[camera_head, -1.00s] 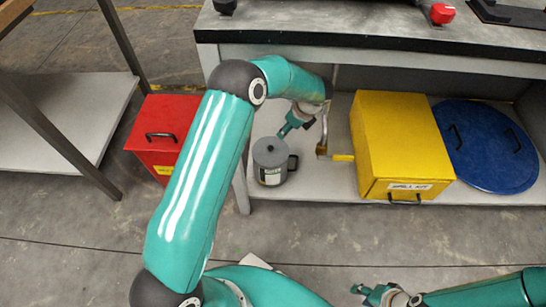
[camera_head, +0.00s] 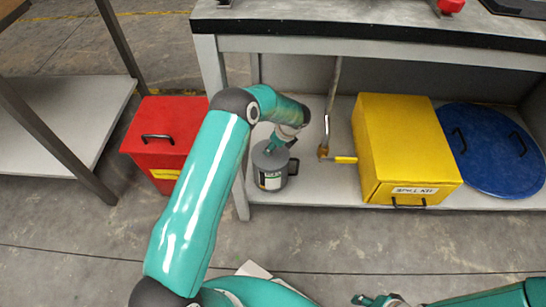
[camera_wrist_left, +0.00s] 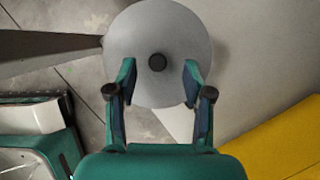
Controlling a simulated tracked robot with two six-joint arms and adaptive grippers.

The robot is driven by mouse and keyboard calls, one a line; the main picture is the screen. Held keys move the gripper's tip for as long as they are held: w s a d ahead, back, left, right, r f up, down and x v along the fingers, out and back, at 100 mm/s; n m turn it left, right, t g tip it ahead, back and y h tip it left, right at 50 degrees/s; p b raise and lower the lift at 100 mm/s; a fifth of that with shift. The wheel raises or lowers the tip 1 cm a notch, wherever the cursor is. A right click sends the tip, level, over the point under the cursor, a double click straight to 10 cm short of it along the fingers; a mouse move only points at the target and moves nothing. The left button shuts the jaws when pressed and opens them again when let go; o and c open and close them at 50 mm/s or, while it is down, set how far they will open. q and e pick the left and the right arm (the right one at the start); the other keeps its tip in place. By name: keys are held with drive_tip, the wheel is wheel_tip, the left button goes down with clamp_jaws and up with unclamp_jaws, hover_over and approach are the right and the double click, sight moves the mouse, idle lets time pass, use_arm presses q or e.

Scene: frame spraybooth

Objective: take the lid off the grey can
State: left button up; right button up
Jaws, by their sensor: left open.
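The grey can (camera_head: 270,180), with a dark handle on its right side and a label, stands upright on the low shelf. Its round grey lid (camera_wrist_left: 135,35) is on top, with a small black knob (camera_wrist_left: 157,62) at the centre. My left gripper (camera_head: 273,146) is right over the lid, partly covered by its own wrist in the head view. In the left wrist view the left gripper (camera_wrist_left: 160,78) is open, its fingertips apart on either side, just short of the knob. My right gripper (camera_head: 372,299) is at the bottom edge, cut off.
A pipe with a yellow-handled valve (camera_head: 343,159) stands right of the can, then a yellow spill kit box (camera_head: 405,145) and a blue round lid (camera_head: 492,150). A red box (camera_head: 165,130) is on the floor left. The bench top (camera_head: 370,35) overhangs the shelf.

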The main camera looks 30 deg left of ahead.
use_arm(q)
drive_tip(key=x, duration=0.2)
drive_tip(key=shift+a+f, duration=0.1)
drive_tip(key=shift+f, duration=0.3)
drive_tip(key=shift+r, duration=0.1)
clamp_jaws()
drive_tip(key=shift+r, duration=0.15)
